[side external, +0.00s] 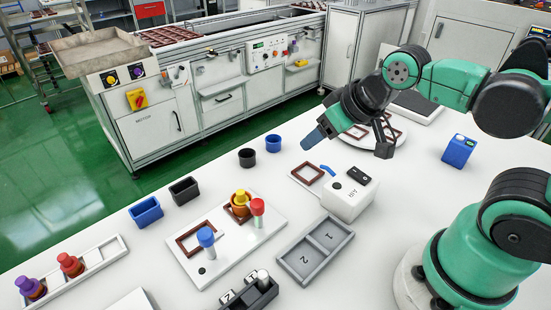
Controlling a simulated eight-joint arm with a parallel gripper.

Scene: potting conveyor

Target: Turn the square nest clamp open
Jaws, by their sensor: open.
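A brown square nest frame (308,173) lies on a light plate near the middle of the table. A small blue lever (328,170) sits at its right edge and looks like its clamp; I cannot tell whether it is turned open or closed. My gripper (348,146) hangs above and behind this nest, apart from it. Its jaws are spread and nothing shows between them. A second brown square frame (197,237) lies on the white board (240,255) at the front left, next to a blue-topped post (206,237).
A grey two-part tray (314,252) lies in front. Black and blue cups stand to the left. A round white plate with brown frames (391,135) is behind; a blue block (459,150) stands right.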

